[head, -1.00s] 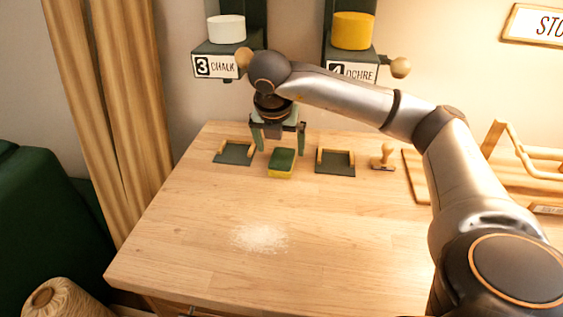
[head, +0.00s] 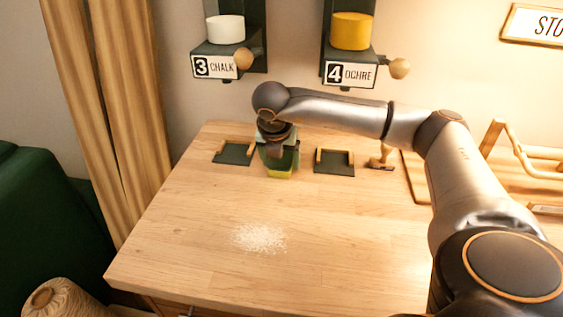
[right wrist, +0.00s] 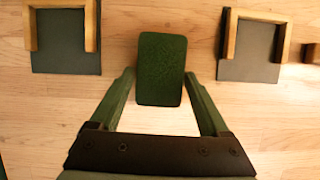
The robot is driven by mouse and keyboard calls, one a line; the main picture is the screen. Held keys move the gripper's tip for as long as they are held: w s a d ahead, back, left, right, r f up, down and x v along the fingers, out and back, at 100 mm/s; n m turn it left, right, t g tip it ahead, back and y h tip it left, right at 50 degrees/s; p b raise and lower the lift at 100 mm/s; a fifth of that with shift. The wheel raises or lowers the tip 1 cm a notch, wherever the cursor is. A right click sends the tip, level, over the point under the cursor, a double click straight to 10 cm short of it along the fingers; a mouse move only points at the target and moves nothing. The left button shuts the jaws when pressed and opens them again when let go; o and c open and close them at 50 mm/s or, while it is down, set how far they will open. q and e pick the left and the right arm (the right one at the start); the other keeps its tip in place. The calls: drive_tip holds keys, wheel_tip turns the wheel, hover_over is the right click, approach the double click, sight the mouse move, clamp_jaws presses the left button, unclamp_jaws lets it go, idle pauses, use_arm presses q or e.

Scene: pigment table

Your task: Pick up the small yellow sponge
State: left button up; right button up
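The small sponge (head: 279,172) has a green top and a yellow lower part. It lies on the wooden table between two dark pads with wooden rims. My right gripper (head: 280,163) is lowered over it and partly hides it in the head view. In the right wrist view the sponge (right wrist: 162,69) shows its green top, and the open fingers (right wrist: 162,92) stand on either side of its near end, with gaps between. My left gripper is not in view.
The left pad (head: 233,156) and right pad (head: 334,167) flank the sponge closely. A wooden stamp (head: 381,160) stands further right. White powder (head: 259,238) lies on the front of the table (head: 190,260). The chalk (head: 219,66) and ochre (head: 350,73) dispensers hang on the wall behind.

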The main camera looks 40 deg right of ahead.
drive_tip(key=c, duration=1)
drive_tip(key=shift+o, duration=0.2)
drive_tip(key=shift+r, duration=0.1)
